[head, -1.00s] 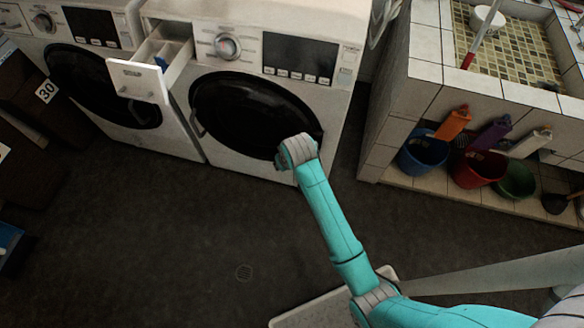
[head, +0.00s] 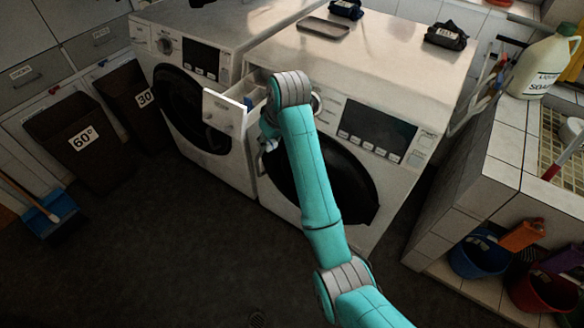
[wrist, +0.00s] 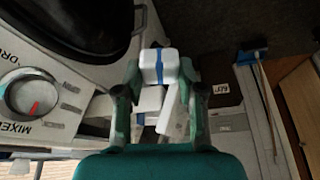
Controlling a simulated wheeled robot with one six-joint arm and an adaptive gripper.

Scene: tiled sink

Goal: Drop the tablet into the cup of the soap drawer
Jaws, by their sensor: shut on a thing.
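In the wrist view my gripper (wrist: 159,72) is shut on a white tablet (wrist: 149,67) with a blue band, held between the fingertips. The open soap drawer (wrist: 173,112) shows beyond and below the fingers, partly hidden by them. In the head view the drawer (head: 224,113) is pulled out of the right washing machine (head: 378,100). A blue part shows inside it, partly behind my wrist; I cannot make out the cup clearly. My gripper (head: 268,140) is just right of the drawer front in the head view, mostly hidden by my arm, and the tablet is not visible there.
A second washing machine (head: 186,100) stands to the left. A grey tray (head: 323,28) and dark packs (head: 453,36) lie on the machine top. Brown bins (head: 68,140) stand at left. A tiled sink block (head: 500,185) stands at right. The dark floor in front is clear.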

